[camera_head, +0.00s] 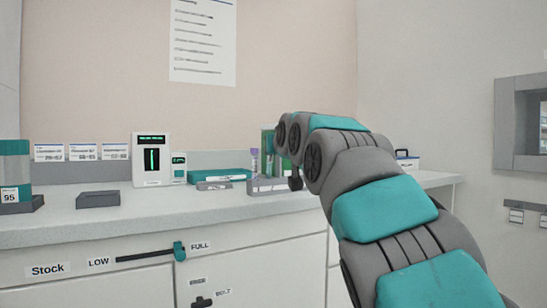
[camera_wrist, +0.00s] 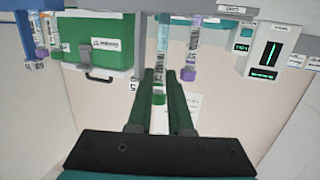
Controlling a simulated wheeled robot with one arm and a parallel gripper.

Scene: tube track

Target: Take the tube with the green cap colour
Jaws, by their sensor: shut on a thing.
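In the wrist view, which looks upside down, the tube with the green cap (camera_wrist: 161,50) lies between the two dark green fingers of my gripper (camera_wrist: 161,74). The gripper is shut on it near the cap. The tube's other end reaches the grey rack (camera_wrist: 230,9) at the picture's top; I cannot tell whether it is still seated. A purple-capped tube (camera_wrist: 190,58) stands just right of the fingers, apart from them. In the head view my arm hides most of the gripper, and the rack (camera_head: 266,187) shows beside it with a purple-capped tube (camera_head: 254,162).
A green case with a handle (camera_wrist: 98,45) and another purple-capped tube (camera_wrist: 40,38) are left in the wrist view. A white device with a green display (camera_head: 152,160) stands on the counter (camera_head: 150,212), with a teal box (camera_head: 218,174) nearby. The counter's front left is mostly free.

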